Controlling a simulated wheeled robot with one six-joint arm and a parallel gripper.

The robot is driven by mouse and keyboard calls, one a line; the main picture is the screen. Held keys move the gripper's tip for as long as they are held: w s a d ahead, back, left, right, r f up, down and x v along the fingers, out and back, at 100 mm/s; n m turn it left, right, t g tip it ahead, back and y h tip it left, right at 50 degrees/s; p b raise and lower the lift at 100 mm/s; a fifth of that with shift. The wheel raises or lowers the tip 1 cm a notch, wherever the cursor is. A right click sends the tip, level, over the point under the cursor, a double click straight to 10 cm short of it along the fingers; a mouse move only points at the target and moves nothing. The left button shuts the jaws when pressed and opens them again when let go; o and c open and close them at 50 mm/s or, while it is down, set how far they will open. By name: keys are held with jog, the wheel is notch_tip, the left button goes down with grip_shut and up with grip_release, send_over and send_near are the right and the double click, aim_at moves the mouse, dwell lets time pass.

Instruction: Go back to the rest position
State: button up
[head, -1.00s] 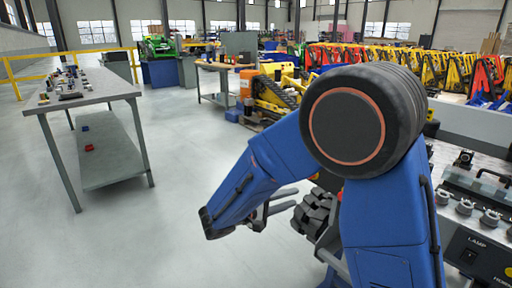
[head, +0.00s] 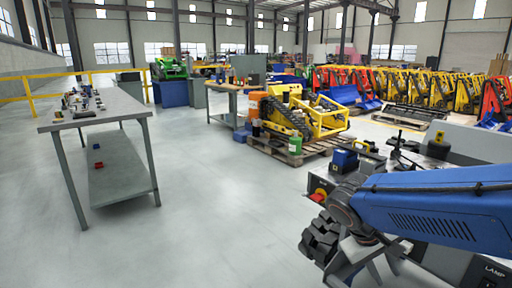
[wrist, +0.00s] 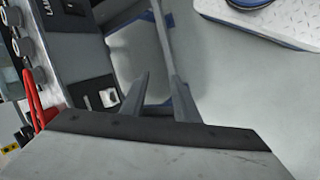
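My blue arm (head: 430,208) reaches in from the right edge in the head view, with its wrist low at the lower right. My gripper (head: 368,264) hangs there beside the grey control panel, partly hidden by the wrist. In the wrist view my gripper (wrist: 153,62) shows two long grey fingers apart with nothing between them. Behind them are the floor and the side of a dark panel.
A grey workbench (head: 105,108) with small parts stands at the left. A yellow tracked carrier (head: 318,114) sits on a pallet at mid-distance. A control panel (head: 490,272) is close at the lower right. The floor (head: 220,200) between is clear.

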jog(key=s+a+r+m+t+y, duration=0.1)
jog(key=s+a+r+t+y, duration=0.1)
jog(key=s+t+y, duration=0.2)
jog(key=shift+s+a+m+y, duration=0.4)
jog(key=shift+s+y, duration=0.6)
jog(key=shift+s, duration=1.25)
